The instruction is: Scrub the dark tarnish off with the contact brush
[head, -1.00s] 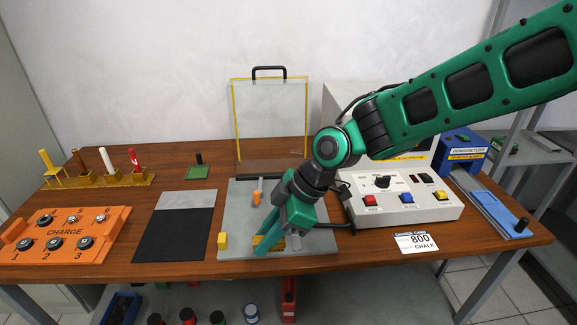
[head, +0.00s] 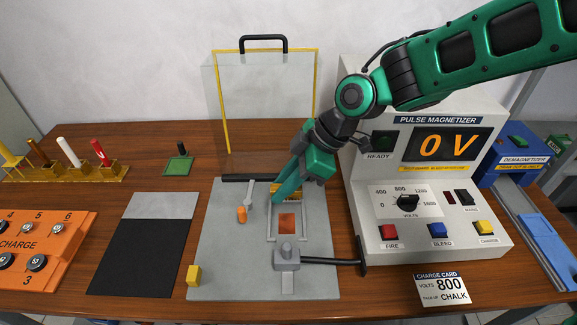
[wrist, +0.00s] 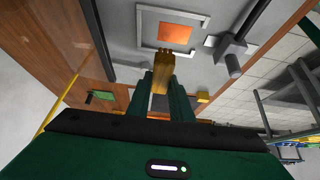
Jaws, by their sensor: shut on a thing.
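My gripper (head: 277,196) is shut on the yellow contact brush (wrist: 162,66), whose end points toward the pad in the wrist view. In the head view the fingers hide most of the brush. The square metal pad (head: 287,223) lies in a light frame on the grey plate (head: 215,245). It looks reddish brown in the head view and bright orange in the wrist view (wrist: 176,36). No distinct dark patch stands out. The brush is at the pad frame's back edge, apart from the pad's middle; contact with the frame cannot be told.
A grey clamp post (head: 287,258) stands in front of the pad, with a dark rod to the right. A spanner (head: 250,192), an orange piece (head: 241,214) and a yellow block (head: 194,275) sit left. The pulse magnetizer (head: 430,215) reads 0 V. A clear shield (head: 265,95) stands behind.

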